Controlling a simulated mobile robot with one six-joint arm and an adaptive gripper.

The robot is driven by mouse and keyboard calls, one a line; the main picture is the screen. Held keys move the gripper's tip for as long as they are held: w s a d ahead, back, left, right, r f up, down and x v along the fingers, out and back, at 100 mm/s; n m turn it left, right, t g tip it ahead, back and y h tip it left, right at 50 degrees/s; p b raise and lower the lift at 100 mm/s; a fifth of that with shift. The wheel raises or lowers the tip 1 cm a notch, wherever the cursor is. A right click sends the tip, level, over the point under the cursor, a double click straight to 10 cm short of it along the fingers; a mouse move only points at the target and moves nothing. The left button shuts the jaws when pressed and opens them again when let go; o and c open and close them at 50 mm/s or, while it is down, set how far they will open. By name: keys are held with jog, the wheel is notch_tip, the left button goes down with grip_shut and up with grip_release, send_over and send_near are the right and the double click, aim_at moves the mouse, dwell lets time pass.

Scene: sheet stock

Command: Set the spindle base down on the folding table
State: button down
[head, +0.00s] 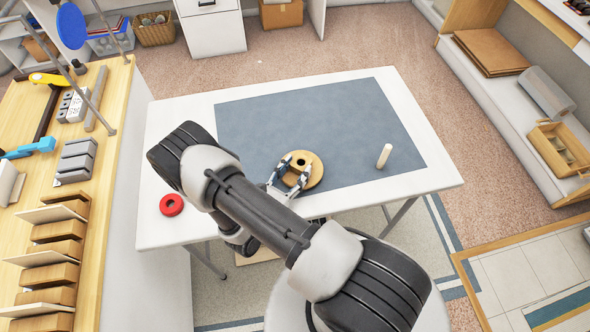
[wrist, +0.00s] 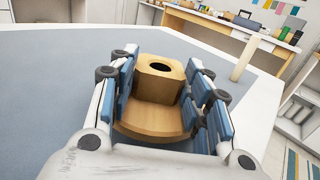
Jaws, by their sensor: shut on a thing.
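The spindle base is a tan, wood-like round flange with a raised hub and a dark hole on top. In the head view the spindle base (head: 314,170) is over the grey mat of the white folding table (head: 180,120). My gripper (head: 290,172) is shut on its hub. In the wrist view the hub of the spindle base (wrist: 158,78) sits between the blue pads of my gripper (wrist: 160,95), upright. I cannot tell whether its underside touches the mat. My arm hides part of the table's front edge.
A cream peg (head: 384,156) stands upright on the mat to the right; it also shows in the wrist view (wrist: 244,58). A red ring (head: 171,205) lies on the white tabletop at left. The grey mat (head: 290,115) is otherwise clear. A wooden bench (head: 110,110) stands close at left.

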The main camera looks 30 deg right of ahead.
jog(key=shift+f+b, duration=0.65)
dwell(0.3)
jog(key=c, duration=1.2)
grip_release()
jog(key=o, duration=0.4)
jog(key=shift+f, duration=0.1)
jog(key=shift+o, duration=0.5)
jog(key=o, duration=0.7)
jog(key=shift+s+f, duration=0.1)
jog(key=shift+s+a+f, duration=0.1)
